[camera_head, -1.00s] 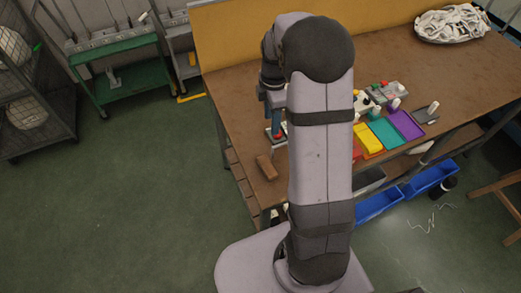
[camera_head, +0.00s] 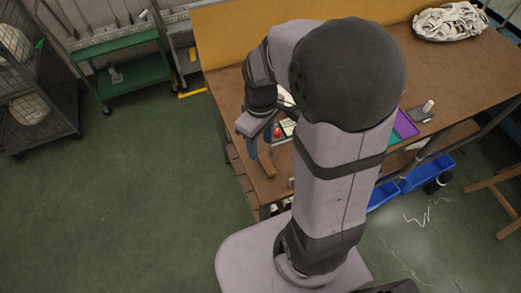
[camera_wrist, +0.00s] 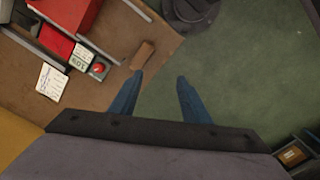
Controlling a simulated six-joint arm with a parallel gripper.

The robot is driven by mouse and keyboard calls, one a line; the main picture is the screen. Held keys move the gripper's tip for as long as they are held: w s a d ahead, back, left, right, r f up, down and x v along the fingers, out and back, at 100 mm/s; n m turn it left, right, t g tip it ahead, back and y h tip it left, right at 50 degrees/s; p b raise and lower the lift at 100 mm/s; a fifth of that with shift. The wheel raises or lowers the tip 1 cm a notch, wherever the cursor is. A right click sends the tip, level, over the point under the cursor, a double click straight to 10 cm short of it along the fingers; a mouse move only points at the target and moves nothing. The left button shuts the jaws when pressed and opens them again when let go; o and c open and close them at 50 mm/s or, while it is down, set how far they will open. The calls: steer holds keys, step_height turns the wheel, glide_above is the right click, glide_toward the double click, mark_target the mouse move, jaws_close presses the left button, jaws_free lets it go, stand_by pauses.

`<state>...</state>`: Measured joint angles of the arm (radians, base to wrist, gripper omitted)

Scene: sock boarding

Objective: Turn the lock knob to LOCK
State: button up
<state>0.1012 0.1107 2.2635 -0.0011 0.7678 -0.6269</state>
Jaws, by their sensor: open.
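A round red knob (camera_head: 277,131) shows on a small box near the table's left edge; I cannot tell for sure that it is the lock knob. It also shows in the wrist view (camera_wrist: 98,68), next to a white-and-green label plate (camera_wrist: 81,57). No LOCK marking is readable. My gripper (camera_head: 259,148) is open and empty, with two blue fingers. In the wrist view its fingertips (camera_wrist: 160,76) point towards the table edge, to the right of the red knob and apart from it. My arm hides much of the table in the head view.
A brown block (camera_wrist: 142,55) lies near the table edge by one fingertip; it also shows in the head view (camera_head: 268,162). A larger red body (camera_wrist: 66,12) and a white paper card (camera_wrist: 52,82) are left of the fingers. Green floor (camera_wrist: 240,70) is open beyond the edge.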

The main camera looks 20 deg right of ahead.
steer(key=shift+s+a+r+m+p, duration=0.2)
steer(key=shift+s+a+m, duration=0.1)
steer(key=shift+s+m, duration=0.3)
steer(key=shift+s+a+r+m+p, duration=0.25)
steer(key=shift+s+m, duration=0.2)
steer(key=shift+s, duration=0.3)
steer(key=shift+s+a+r+m+p, duration=0.15)
steer(key=shift+s+a+m, duration=0.2)
steer(key=shift+s+m, duration=0.25)
steer(key=m+b, duration=0.8)
steer(key=m, duration=0.9)
glide_above(277, 131)
step_height(277, 131, down, 12)
steer(key=shift+d+f, duration=0.1)
steer(key=shift+d, duration=0.05)
steer(key=shift+n, duration=0.25)
steer(key=shift+f+p, duration=1.05)
steer(key=shift+f, duration=2.55)
